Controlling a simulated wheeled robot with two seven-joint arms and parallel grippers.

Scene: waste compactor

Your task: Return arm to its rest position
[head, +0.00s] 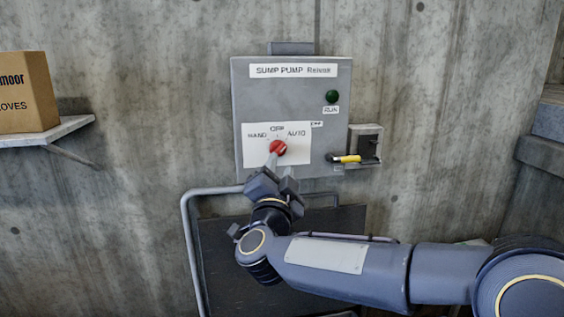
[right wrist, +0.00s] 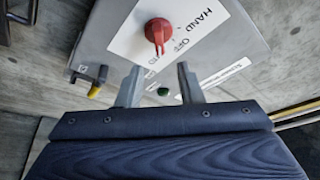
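My right arm (head: 340,268) reaches in from the right of the head view. My right gripper (head: 275,168) is at the lower part of the grey sump pump box (head: 285,105), just below the red selector knob (head: 278,147). In the right wrist view, the gripper (right wrist: 160,82) has its two fingers spread apart with nothing between them. The red knob (right wrist: 158,31) shows beyond the fingertips, apart from them. The knob sits on a white plate (right wrist: 200,25) marked HAND, OFF and AUTO. My left gripper is not in view.
A green RUN lamp (head: 332,96) is at the box's upper right. A small side box (head: 366,140) with a yellow-and-black handle (head: 346,159) sticks out at right. A shelf (head: 50,132) with a carton (head: 25,92) is at left. A grey pipe frame (head: 187,235) stands below the box.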

